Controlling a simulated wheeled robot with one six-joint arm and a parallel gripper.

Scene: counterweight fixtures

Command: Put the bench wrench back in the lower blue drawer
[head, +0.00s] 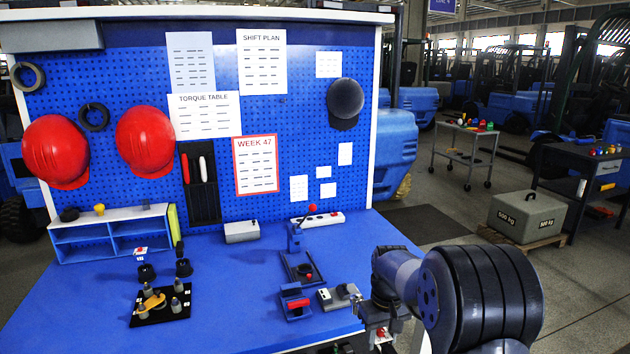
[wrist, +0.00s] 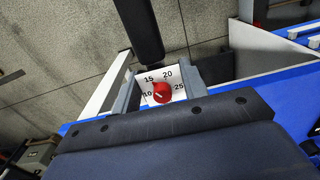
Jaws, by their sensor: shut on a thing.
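My gripper (head: 378,338) is low at the bench's front right edge in the head view. In the wrist view my gripper (wrist: 160,88) has its grey fingers on either side of a white face with a red knob and the numbers 10 to 25. A thick black bar stands out above this face. Red and white also show at my gripper in the head view. I cannot make out the lower blue drawer in either view.
The blue bench (head: 230,290) holds a black fixture plate (head: 145,318), a red-topped block (head: 295,302) and a grey-white box (head: 338,297) near my arm. A shelf (head: 112,237) stands at the back left. The bench's front left is clear. Concrete floor (wrist: 60,60) shows in the wrist view.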

